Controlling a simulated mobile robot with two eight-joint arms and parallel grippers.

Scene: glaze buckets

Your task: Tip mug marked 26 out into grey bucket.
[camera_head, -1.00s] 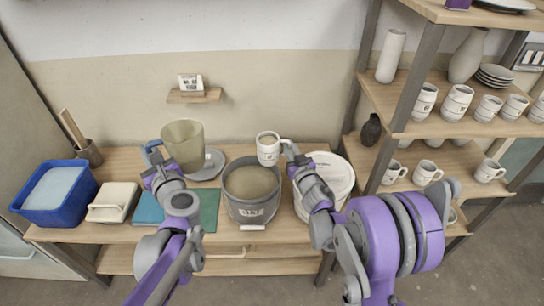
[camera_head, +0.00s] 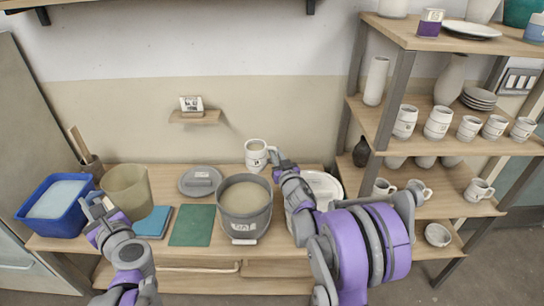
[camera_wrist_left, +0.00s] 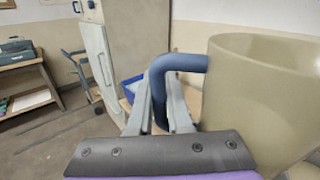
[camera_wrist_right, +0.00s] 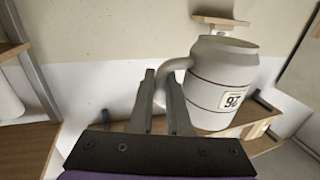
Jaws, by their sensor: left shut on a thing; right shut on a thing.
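The white mug marked 26 (camera_head: 257,155) is up above the back of the grey bucket (camera_head: 244,229), roughly upright. My right gripper (camera_head: 280,162) is shut on its handle; the right wrist view shows the mug (camera_wrist_right: 218,85) and its 26 label. The grey bucket stands on the bench, with beige glaze inside and a label on its front. My left gripper (camera_head: 98,205) is shut on the blue handle of a beige translucent jug (camera_head: 128,190), which also fills the right of the left wrist view (camera_wrist_left: 255,95). Whether the jug touches the bench is unclear.
A blue tub (camera_head: 55,208) stands at the bench's left end. A grey disc with a block on it (camera_head: 200,181), a green mat (camera_head: 192,226) and a blue book (camera_head: 153,222) lie left of the bucket. A white bucket (camera_head: 325,188) is partly behind my right arm. Shelves with several mugs stand at right.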

